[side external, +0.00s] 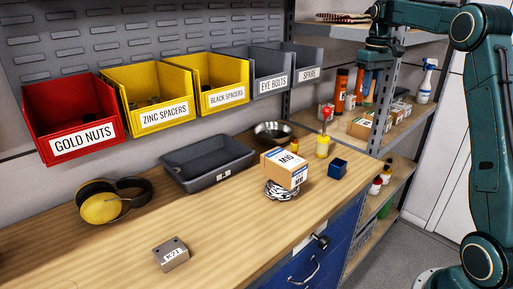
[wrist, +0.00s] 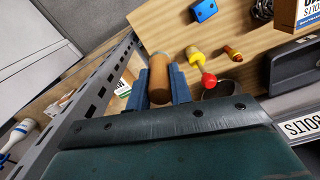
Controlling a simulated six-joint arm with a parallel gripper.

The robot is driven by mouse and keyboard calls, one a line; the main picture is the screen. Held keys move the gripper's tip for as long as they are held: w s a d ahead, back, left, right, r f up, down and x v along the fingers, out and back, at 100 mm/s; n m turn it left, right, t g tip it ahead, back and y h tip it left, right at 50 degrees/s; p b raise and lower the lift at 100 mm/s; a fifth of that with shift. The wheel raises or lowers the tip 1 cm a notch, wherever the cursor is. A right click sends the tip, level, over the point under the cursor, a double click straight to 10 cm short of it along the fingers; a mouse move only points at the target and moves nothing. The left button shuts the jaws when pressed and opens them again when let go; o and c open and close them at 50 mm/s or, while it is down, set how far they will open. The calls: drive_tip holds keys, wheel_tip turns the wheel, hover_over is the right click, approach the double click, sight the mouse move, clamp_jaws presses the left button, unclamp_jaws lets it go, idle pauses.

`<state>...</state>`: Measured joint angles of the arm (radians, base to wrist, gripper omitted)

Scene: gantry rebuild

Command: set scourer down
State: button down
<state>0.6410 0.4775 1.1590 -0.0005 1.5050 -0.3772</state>
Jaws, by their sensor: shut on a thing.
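My gripper (wrist: 161,84) is shut on the scourer (wrist: 160,74), which shows as a brown cylinder between the two blue fingers in the wrist view. A little grey shows at its far end. In the side external view my gripper (side external: 368,84) hangs in front of the shelving at the upper right, beyond the right end of the wooden bench (side external: 225,235). The held scourer is small and partly covered by the fingers there. It is held up off the bench.
The bench front middle is clear. A shelf upright (wrist: 85,105) is near my gripper.

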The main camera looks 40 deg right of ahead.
drive_tip(key=w+a+n, duration=0.5)
drive_tip(key=w+a, duration=0.3)
drive_tip(key=a, duration=0.5)
drive_tip(key=w+a+n, duration=0.2)
drive_tip(key=a+n, duration=0.9)
drive_tip(key=a, duration=2.4)
drive_tip(key=shift+r+n, duration=0.15)
drive_tip(key=shift+n, duration=0.15)
wheel_tip(320, 180, down, 16)
drive_tip(key=shift+r, duration=0.15)
drive_tip(key=shift+d, duration=0.1)
drive_tip(key=shift+f, duration=2.15)
drive_tip(key=shift+f, duration=0.15)
